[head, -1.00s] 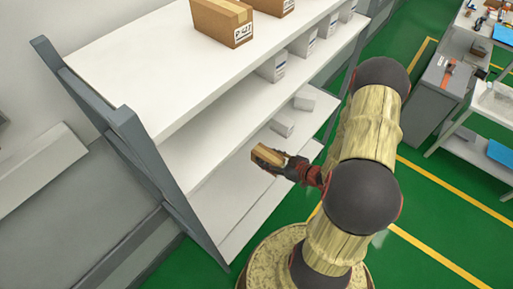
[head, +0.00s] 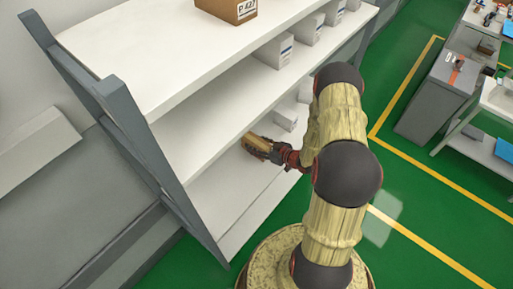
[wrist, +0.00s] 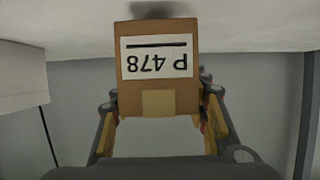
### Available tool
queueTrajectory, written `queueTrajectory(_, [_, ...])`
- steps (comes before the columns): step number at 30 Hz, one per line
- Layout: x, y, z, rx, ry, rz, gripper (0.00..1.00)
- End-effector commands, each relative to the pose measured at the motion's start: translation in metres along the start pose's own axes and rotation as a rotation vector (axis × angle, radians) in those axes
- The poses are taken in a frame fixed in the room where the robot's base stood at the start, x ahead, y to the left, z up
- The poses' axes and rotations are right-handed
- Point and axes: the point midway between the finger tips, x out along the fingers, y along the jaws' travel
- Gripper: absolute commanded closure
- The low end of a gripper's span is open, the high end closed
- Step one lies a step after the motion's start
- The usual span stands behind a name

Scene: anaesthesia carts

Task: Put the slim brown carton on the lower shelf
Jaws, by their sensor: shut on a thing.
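The slim brown carton (head: 257,142) is held in my gripper (head: 262,148) at the front of the shelving unit. In the wrist view the carton (wrist: 158,72) shows a white label reading P 478, upside down, and a strip of tan tape. The gripper's fingers (wrist: 160,128) stand on both sides of it. The lower shelf (head: 225,200) is a white board below the carton. In the head view the carton is near the edge of the middle shelf (head: 190,130); I cannot tell how far above the lower shelf it is.
Pale boxes stand on the middle shelf (head: 273,52) and on the lower shelf (head: 285,118) to the right. A larger brown box (head: 228,8) is on the top shelf. A grey upright post (head: 150,160) bounds the left end. The left part of the lower shelf is bare.

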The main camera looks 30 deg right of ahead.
Motion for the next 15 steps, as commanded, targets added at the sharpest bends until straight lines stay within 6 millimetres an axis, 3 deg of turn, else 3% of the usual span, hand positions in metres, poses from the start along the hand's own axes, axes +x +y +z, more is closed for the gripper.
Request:
queueTrajectory(3, [0.0055, -0.0002, 0.0139, 0.0, 0.0, 0.0, 0.83])
queueTrajectory(14, [0.0063, -0.0002, 0.0157, -0.001, 0.0, 0.0, 0.83])
queueTrajectory(15, [0.006, -0.0003, 0.0154, 0.0, 0.0, 0.0, 0.54])
